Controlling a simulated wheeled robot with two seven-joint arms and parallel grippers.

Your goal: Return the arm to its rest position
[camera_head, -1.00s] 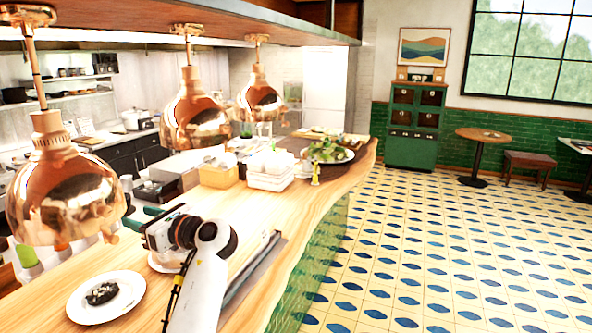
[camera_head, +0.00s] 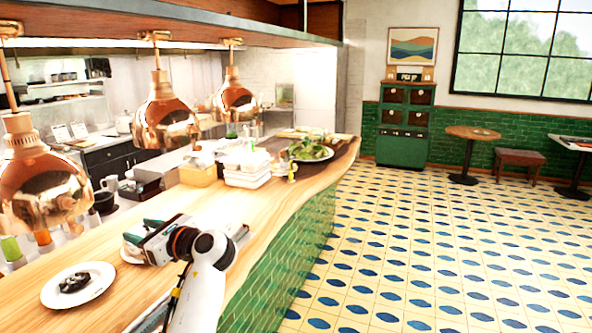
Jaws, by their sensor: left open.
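My left arm comes in from the bottom of the head view. Its left gripper (camera_head: 141,231) points left over the wooden counter (camera_head: 210,205), with its teal fingertips apart. I see nothing between the fingers. A white plate (camera_head: 133,256) is partly hidden behind the gripper; I cannot tell whether they touch. Another white plate (camera_head: 57,297) with dark food (camera_head: 74,284) lies to the left, clear of the gripper. My right gripper is out of view.
Copper heat lamps (camera_head: 165,125) hang over the counter. White containers (camera_head: 246,178) and a plate of greens (camera_head: 309,152) stand farther along it. A green cabinet (camera_head: 403,147) and a round table (camera_head: 472,133) stand beyond. The tiled floor (camera_head: 400,240) at right is clear.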

